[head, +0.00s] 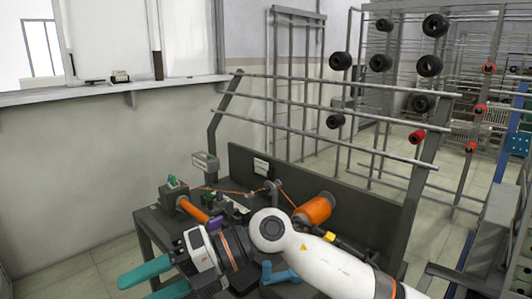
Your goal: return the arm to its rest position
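My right arm (335,265), white with dark joints, comes in from the lower right and reaches across the front of the winding bench. My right gripper (134,289) has two teal fingers pointing left, set apart with nothing visible between them, so it is open. The lower finger is partly cut off by the bottom edge. The gripper is at the bench's front left, below an orange bobbin (192,209). A larger orange bobbin (315,209) sits behind the arm on the bench. My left gripper is not in view.
The dark bench (150,218) has a tall back panel (345,190), and an orange thread runs across it. A light-blue part (283,275) lies beneath the arm. Metal rails (340,120) and a rack with black and red spools (429,66) stand behind. Floor at left is clear.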

